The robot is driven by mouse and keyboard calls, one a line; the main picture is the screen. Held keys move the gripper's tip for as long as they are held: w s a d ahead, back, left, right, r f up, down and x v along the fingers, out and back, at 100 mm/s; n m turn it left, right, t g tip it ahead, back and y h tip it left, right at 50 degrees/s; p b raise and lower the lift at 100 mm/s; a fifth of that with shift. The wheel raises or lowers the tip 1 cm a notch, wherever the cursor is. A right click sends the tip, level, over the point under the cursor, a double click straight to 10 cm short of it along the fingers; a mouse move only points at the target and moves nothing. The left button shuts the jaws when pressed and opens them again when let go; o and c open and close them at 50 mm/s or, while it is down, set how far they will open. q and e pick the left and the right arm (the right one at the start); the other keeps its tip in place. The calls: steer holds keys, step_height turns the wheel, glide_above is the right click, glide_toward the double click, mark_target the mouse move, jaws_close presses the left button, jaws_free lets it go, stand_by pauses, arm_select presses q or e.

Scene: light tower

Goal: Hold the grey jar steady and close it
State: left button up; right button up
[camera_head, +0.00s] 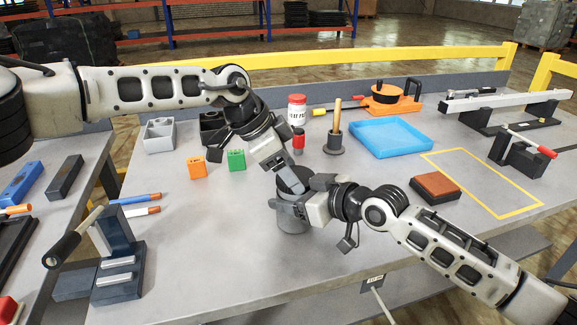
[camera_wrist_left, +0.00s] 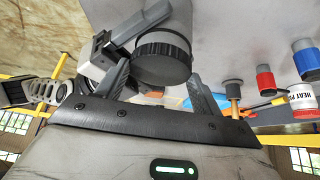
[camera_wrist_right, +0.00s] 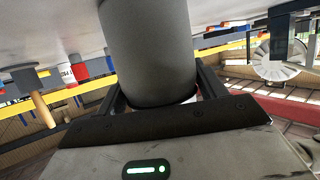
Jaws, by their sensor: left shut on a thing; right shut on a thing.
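The grey jar (camera_head: 293,217) stands upright near the front middle of the table, with a dark lid (camera_head: 294,178) at its top. In the left wrist view the lid (camera_wrist_left: 163,58) has a ribbed black rim and sits against the jar's mouth; I cannot tell how tightly it is seated. My left gripper (camera_head: 287,177) reaches down from above and is shut on the lid. My right gripper (camera_head: 292,206) comes from the right and is shut on the jar's body. The jar body (camera_wrist_right: 150,50) fills the space between its fingers in the right wrist view.
Behind the jar stand a red bottle (camera_head: 298,142), a white-and-red can (camera_head: 297,109) and a dark holder (camera_head: 334,144) with a wooden handle. Orange (camera_head: 197,167) and green (camera_head: 236,159) blocks lie left. A blue tray (camera_head: 391,138) is behind right. A yellow-outlined area (camera_head: 500,195) is clear.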

arm_select(q)
steer(key=shift+f, duration=0.55)
arm_select(e)
steer(key=c, duration=0.5)
arm_select(q)
steer(key=m+g, duration=0.1)
steer(key=m, duration=0.1)
steer(key=w+m+g, duration=0.1)
steer(key=m, duration=0.2)
steer(key=shift+d, duration=0.1)
steer(key=shift+m+g, duration=0.7)
steer(key=o, duration=1)
steer(key=shift+s, duration=0.1)
steer(key=shift+r, duration=0.1)
